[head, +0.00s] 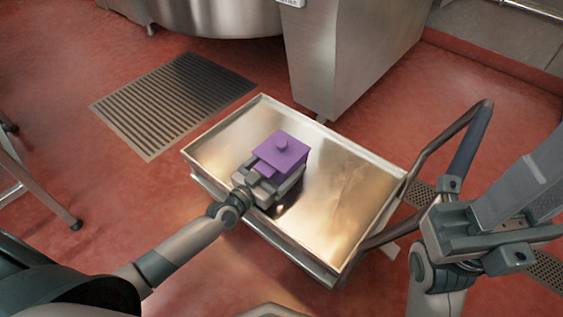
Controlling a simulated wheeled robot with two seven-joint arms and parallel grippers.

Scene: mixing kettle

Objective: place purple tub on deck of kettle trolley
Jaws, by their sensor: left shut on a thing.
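A dark reflection lies on the deck just below the gripper. I cannot tell whether the tub's base touches the deck; the gripper hides part of it. My right gripper (505,205) is at the right edge, beyond the trolley's handle side, away from the tub. Its jaw opening is unclear.
The trolley's dark tubular handle (462,150) rises at its right end, close to my right gripper. A steel kettle (215,12) and a steel cabinet (345,55) stand behind the trolley. A floor grate (172,100) lies at left. The deck around the tub is bare.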

